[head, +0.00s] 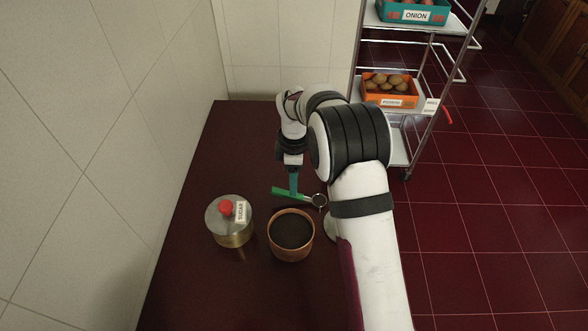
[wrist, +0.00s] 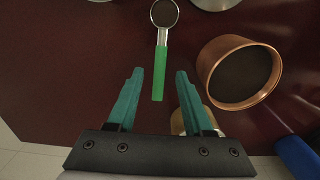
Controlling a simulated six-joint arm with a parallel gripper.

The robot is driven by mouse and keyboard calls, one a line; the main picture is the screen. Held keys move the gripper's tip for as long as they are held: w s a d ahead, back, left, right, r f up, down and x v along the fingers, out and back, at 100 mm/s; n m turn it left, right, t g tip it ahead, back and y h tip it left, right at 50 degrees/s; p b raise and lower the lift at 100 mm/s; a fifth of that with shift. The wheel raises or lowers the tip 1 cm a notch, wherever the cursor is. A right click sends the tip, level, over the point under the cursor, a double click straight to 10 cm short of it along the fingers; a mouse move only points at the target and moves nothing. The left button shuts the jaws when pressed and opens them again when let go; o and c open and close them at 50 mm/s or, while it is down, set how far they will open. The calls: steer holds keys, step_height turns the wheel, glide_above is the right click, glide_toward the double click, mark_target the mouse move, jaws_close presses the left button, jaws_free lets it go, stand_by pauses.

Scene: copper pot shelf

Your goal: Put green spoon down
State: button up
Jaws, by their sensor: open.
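The green spoon has a green handle (head: 290,193) and a round metal bowl (head: 319,200) with a dark inside. In the wrist view the spoon (wrist: 160,70) lies with its bowl away from me and its handle end between and just beyond my fingertips. My gripper (head: 294,190) has teal fingers. In the wrist view my gripper (wrist: 158,72) is open, with a gap on both sides of the handle. The spoon appears to lie on the dark red table; exact contact is hard to tell.
A copper pot with dark contents (head: 291,240) stands nearer than the spoon. A lidded pot labelled SUGAR (head: 230,232) stands left of it. A tiled wall borders the table (head: 245,140) on the left. A shelf rack with an orange potato crate (head: 390,101) stands behind right.

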step_height(320, 180, up, 7)
steer(key=s+d+r+m, duration=0.3)
steer(key=s+r+m, duration=0.2)
steer(key=s, duration=0.2)
steer(key=s+d+r+m, duration=0.3)
steer(key=s+r+m, duration=0.2)
steer(key=s, duration=0.2)
steer(key=s+d+f+m+y, duration=0.1)
steer(key=s+m, duration=0.5)
steer(key=s, duration=0.4)
steer(key=s+d+f+m, duration=0.1)
steer(key=s+d+m, duration=0.1)
steer(key=s+m, duration=0.5)
steer(key=s, duration=0.3)
steer(key=shift+f+m+y, duration=0.25)
steer(key=shift+m+y, duration=0.05)
steer(key=shift+y, duration=0.1)
